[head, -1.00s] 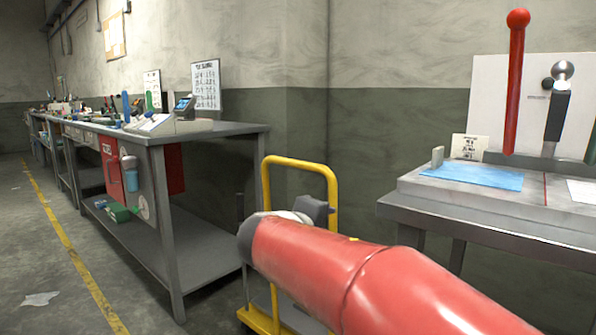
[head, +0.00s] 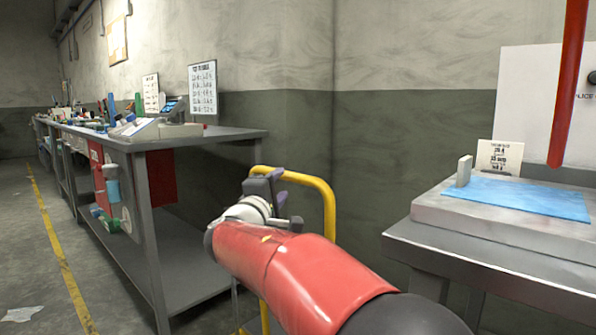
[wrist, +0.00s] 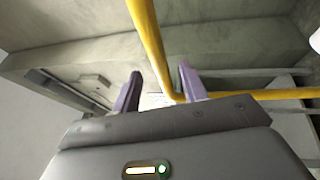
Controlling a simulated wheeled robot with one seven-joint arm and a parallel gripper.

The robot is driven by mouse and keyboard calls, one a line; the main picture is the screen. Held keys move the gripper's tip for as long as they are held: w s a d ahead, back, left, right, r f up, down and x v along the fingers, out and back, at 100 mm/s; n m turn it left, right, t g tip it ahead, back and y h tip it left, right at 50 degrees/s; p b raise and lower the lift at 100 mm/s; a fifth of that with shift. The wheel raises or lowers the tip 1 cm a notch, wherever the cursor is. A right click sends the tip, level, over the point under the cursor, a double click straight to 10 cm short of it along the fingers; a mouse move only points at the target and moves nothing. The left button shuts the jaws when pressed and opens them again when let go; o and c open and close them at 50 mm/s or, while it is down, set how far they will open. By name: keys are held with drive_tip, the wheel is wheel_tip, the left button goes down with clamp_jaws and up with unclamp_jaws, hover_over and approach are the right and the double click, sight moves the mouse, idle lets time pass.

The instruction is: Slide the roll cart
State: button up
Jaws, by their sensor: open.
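The roll cart shows as a yellow tubular handle (head: 331,205) in the head view, standing between the long workbench and the right-hand table. My red arm hides most of the cart's lower part. My gripper (head: 277,182) is in front of the handle's left side. In the wrist view the yellow handle (wrist: 147,40) runs down from the top and bends to the right near the fingers. My gripper (wrist: 160,88) is open, with its two purple fingers apart. The bar appears near and beyond the right fingertip; I cannot tell whether they touch.
A long grey workbench (head: 190,141) with tools and signs is on the left. A grey table (head: 440,245) with a blue mat (head: 530,196) is on the right. A wall stands behind the cart.

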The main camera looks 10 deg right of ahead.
drive_tip(key=p+x, duration=0.1)
drive_tip(key=x, duration=0.6)
drive_tip(key=shift+w+d, duration=0.3)
drive_tip(key=shift+r, duration=0.1)
drive_tip(key=shift+c, duration=0.2)
clamp_jaws()
